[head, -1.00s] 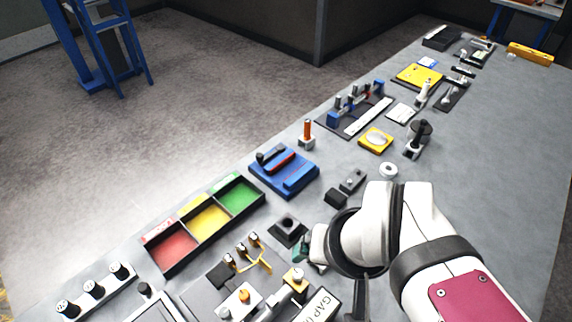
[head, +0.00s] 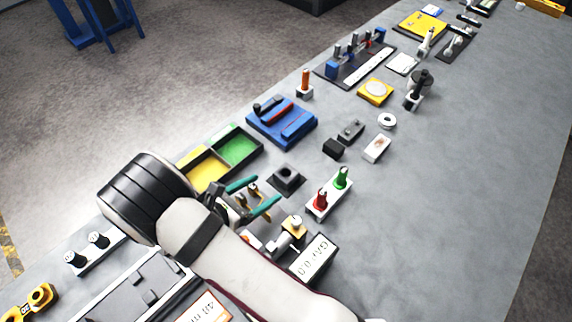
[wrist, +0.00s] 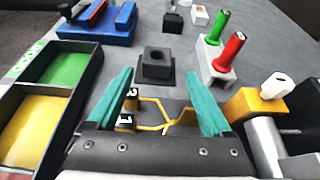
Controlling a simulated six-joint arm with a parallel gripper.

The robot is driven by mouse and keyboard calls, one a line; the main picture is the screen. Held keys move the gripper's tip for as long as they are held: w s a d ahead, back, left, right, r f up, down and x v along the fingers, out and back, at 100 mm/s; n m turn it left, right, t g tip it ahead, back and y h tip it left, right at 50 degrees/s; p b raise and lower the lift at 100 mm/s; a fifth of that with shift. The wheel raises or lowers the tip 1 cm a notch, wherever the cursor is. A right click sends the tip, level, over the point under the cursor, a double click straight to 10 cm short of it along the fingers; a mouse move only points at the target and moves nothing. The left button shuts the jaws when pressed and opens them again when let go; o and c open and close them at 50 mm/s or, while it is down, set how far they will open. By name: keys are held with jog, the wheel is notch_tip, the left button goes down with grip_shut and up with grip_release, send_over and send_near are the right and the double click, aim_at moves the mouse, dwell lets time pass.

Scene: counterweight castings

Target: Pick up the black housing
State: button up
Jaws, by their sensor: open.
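The black housing (head: 287,178) is a square block with a round hole in its top, on a wider dark base on the grey bench. In the wrist view the housing (wrist: 157,60) stands ahead of my fingers, near the picture's middle. My gripper (head: 268,189) has two teal fingers spread apart with nothing held. In the head view the fingertips are just left of and below the housing. In the wrist view my gripper (wrist: 160,76) points toward it, with the housing beyond the tips and apparently not touched.
A three-colour tray (head: 236,147) is on the left. A white block with red and green pegs (head: 330,195) stands on the right, near a yellow-topped clamp (head: 293,226). A small black cube (head: 334,149) lies beyond the housing.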

aim_at(292, 172)
jog(key=x, duration=1)
jog(key=shift+w+d, duration=0.15)
jog(key=shift+d, duration=0.1)
grip_shut()
